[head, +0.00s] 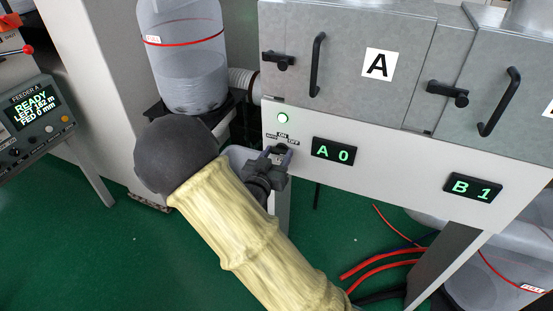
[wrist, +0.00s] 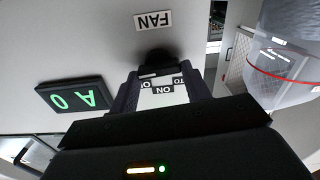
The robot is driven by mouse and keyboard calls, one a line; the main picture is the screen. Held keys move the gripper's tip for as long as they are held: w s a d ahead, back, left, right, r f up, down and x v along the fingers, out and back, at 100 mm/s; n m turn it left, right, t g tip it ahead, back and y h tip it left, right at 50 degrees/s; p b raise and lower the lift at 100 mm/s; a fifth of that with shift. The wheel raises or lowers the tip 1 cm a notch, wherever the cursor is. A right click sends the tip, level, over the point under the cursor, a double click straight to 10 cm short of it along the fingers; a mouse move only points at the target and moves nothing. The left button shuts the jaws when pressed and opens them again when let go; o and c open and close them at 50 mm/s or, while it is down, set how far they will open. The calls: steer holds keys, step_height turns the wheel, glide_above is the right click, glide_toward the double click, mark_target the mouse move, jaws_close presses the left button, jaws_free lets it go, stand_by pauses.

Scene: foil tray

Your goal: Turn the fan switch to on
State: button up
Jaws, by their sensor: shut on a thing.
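Small AUTO, ON and OFF labels (head: 282,136) sit just above the switch in the head view. My gripper (head: 279,154) is at the panel with its fingers around the knob, shut on it. In the wrist view my gripper (wrist: 160,82) has a finger on either side of the labels. The fingers hide much of the knob, and I cannot tell which label it points to.
Display A 0 (head: 333,151) is close on the right, with display B 1 (head: 472,187) farther along. Grey doors with black handles (head: 318,64) are above. A clear container (head: 183,60) stands left. Red hoses (head: 385,262) lie below.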

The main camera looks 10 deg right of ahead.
steer(key=shift+m, duration=0.5)
steer(key=o, duration=1)
steer(key=p+v, duration=0.1)
steer(key=v, duration=1.6)
steer(key=shift+s+a, duration=0.15)
steer(key=shift+s, duration=0.05)
